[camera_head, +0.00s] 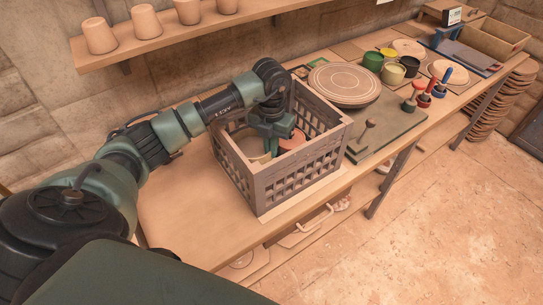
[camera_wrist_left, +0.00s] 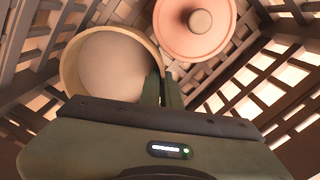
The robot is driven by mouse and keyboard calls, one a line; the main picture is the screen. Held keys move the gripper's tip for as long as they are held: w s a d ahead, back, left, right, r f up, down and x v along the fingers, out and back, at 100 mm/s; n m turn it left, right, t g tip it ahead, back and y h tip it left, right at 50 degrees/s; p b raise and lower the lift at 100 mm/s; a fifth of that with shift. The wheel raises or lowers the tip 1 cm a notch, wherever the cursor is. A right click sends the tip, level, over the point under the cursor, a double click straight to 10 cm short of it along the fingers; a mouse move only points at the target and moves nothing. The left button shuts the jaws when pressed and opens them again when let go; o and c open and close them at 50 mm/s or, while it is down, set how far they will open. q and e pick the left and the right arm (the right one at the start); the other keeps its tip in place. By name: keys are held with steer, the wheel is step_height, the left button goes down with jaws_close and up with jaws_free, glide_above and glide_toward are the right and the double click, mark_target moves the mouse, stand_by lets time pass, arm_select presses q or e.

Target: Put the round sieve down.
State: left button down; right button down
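The round sieve (camera_wrist_left: 108,62) has a pale tan rim and a greyish inside. It is inside the slatted brown crate (camera_head: 295,185), at its left part in the head view, where its rim (camera_head: 246,140) shows. My left gripper (camera_head: 272,148) reaches down into the crate. In the left wrist view its two fingers (camera_wrist_left: 163,88) are close together with the sieve's right rim between them. Whether the sieve touches the crate floor is hidden. My right gripper is not in view.
A reddish round piece with a knob (camera_wrist_left: 198,25) lies beside the sieve in the crate. Right of the crate are a round disc (camera_head: 344,84), a dark board (camera_head: 395,128), coloured cups and stamps. Pots stand on the shelf (camera_head: 165,50) above. The bench left of the crate is clear.

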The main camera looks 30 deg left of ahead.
arm_select(q)
steer(key=shift+f, duration=0.7)
step_height(320, 180, down, 4)
steer(key=shift+r+p, duration=0.25)
steer(key=shift+p, duration=0.2)
steer(key=shift+f, duration=0.1)
steer(key=c, duration=1.6)
jaws_free()
steer(key=shift+c, duration=0.2)
